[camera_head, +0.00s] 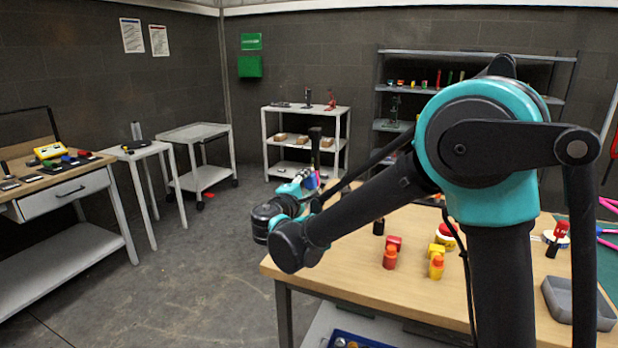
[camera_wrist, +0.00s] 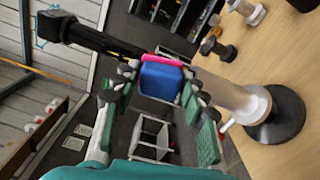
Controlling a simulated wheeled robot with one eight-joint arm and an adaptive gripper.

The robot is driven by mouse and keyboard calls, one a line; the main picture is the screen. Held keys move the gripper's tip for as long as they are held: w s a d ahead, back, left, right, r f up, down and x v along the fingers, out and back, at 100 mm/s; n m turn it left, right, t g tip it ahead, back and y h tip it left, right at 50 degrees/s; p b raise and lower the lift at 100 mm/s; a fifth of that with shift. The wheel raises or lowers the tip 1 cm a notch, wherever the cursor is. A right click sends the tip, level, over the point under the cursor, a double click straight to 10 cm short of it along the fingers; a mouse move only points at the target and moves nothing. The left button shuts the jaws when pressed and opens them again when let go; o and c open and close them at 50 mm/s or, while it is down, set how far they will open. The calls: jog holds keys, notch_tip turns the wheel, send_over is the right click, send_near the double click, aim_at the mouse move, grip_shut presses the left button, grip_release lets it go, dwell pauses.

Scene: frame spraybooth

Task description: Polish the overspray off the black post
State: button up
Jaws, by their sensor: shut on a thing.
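My gripper (camera_wrist: 163,88) is shut on a blue block (camera_wrist: 161,82) with a pink layer on its far side. The black post (camera_wrist: 108,45) runs across the wrist view, from a square black head at upper left to a silver collar and round black base at right. A pale grey stretch (camera_wrist: 222,90) shows on it between block and collar. The pink layer is at the post's middle; I cannot tell whether they touch. In the head view, the post's upper part (camera_head: 315,150) rises above my gripper (camera_head: 303,180); my arm hides its base.
A white shelf unit (camera_head: 292,112) stands behind, and a drawer bench (camera_head: 66,193) stands at far left.

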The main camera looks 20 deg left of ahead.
aim_at(314, 155)
jog(key=shift+r, duration=3.6)
jog(key=s, duration=0.6)
jog(key=shift+a, duration=0.25)
jog(key=shift+s, duration=0.1)
jog(key=s, duration=0.2)
jog(key=shift+s+a, duration=0.1)
jog(key=shift+s, duration=0.3)
jog(key=shift+w, duration=0.1)
jog(key=shift+w+d, duration=0.15)
jog(key=shift+w, duration=1.55)
jog(key=shift+w+d, duration=0.15)
jog(key=shift+w, duration=1.55)
